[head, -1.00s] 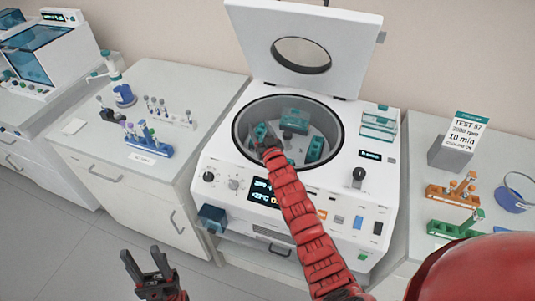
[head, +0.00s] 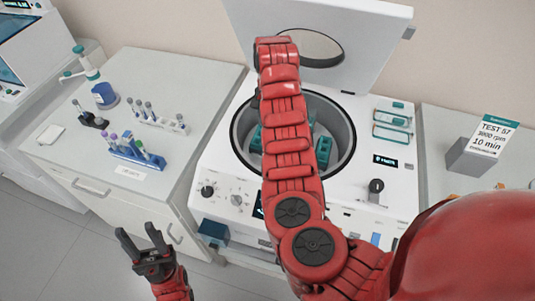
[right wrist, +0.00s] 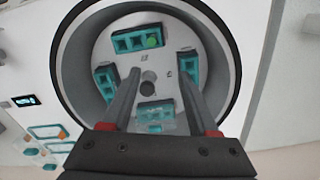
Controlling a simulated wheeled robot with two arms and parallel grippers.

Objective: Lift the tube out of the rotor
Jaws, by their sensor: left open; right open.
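The centrifuge rotor (right wrist: 166,92) lies inside the round bowl, with teal buckets around its dark centre hub (right wrist: 148,88). In the right wrist view, a small green round top (right wrist: 153,41), apparently the tube's cap, sits in the right end of the top bucket (right wrist: 128,43). My right gripper (right wrist: 160,68) is open above the rotor, with nothing seen between its fingers. In the head view, my right arm hides this gripper and part of the rotor; one teal bucket (head: 323,150) shows beside the arm. My left gripper (head: 140,240) is open and empty, low in front of the left cabinet.
The centrifuge lid (head: 370,35) stands open behind the bowl. On the left bench are a blue tube rack (head: 135,152), a white rack (head: 160,122) and a pipette stand (head: 104,95).

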